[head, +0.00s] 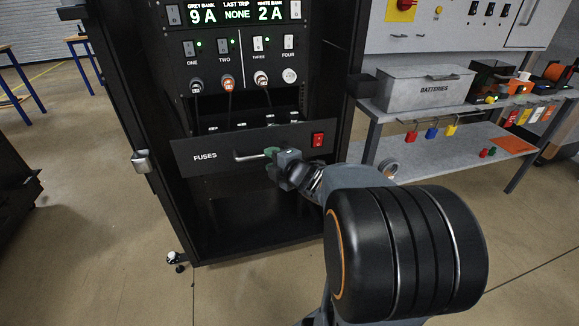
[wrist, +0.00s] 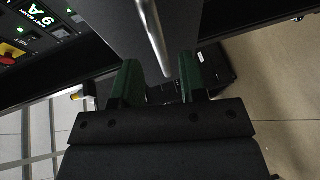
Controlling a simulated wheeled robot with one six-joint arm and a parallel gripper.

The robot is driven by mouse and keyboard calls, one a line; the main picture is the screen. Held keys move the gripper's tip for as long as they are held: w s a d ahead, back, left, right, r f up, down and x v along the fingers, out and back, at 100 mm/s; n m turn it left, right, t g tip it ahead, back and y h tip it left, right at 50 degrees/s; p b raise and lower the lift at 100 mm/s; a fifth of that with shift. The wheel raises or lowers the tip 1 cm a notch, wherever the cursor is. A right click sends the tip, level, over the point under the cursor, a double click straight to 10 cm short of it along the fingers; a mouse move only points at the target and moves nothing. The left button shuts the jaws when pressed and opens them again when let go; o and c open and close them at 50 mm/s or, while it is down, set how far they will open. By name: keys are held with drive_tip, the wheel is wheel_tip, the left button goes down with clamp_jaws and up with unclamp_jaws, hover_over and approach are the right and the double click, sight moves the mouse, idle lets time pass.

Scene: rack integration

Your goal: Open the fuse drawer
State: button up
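The fuse drawer (head: 215,143) is a dark panel low in the black rack, labelled FUSES, with a red switch at its right. Its front seems to stand forward of the rack face, with a dark gap above its top edge. Its silver bar handle (head: 250,156) runs across the middle. My gripper (head: 270,154) is at the handle's right end. In the wrist view its two green fingers (wrist: 158,80) are apart, and the handle (wrist: 152,35) reaches between them with space on both sides. Contact with the handle is not visible.
Above the drawer is a panel (head: 236,60) with switches, plugs and green displays. An open rack door edge (head: 120,100) stands at the left. At the right is a workbench with a grey batteries box (head: 428,92) and hanging coloured tags. The floor (head: 110,260) in front is clear.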

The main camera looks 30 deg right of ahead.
drive_tip(key=b+v, duration=0.1)
drive_tip(key=v, duration=0.8)
idle(0.3)
